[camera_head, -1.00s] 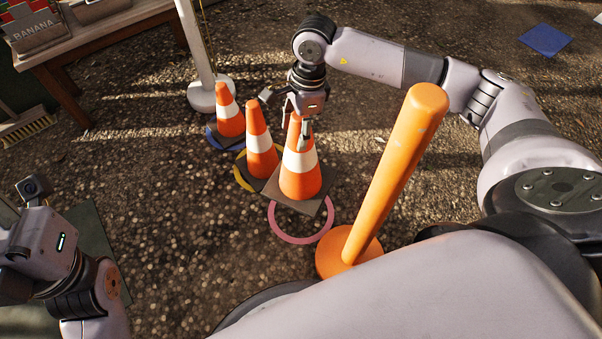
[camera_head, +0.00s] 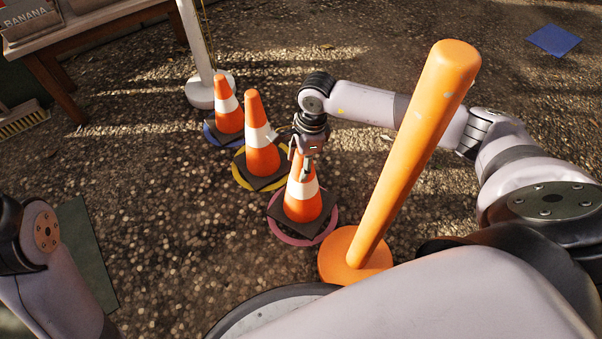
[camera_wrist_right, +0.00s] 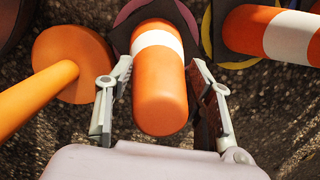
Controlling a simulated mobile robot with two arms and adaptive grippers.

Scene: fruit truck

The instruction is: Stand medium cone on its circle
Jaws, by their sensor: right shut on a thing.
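My right gripper (camera_head: 305,166) is shut on the upper part of an orange cone (camera_head: 302,205) with a white band and a dark square base. In the right wrist view its two fingers flank the cone's orange top (camera_wrist_right: 160,98). The cone is upright, with its base over the pink circle (camera_head: 333,226); whether the base touches the ground is hard to tell. A second cone (camera_head: 262,160) stands on the yellow circle (camera_head: 237,176). A third cone (camera_head: 228,118) stands on the blue circle (camera_head: 209,133). My left gripper is out of view.
A tall orange post (camera_head: 415,150) on a round base stands close to the right of the held cone. A white pole (camera_head: 195,45) stands behind the cones. A wooden table (camera_head: 130,22) is at the back left.

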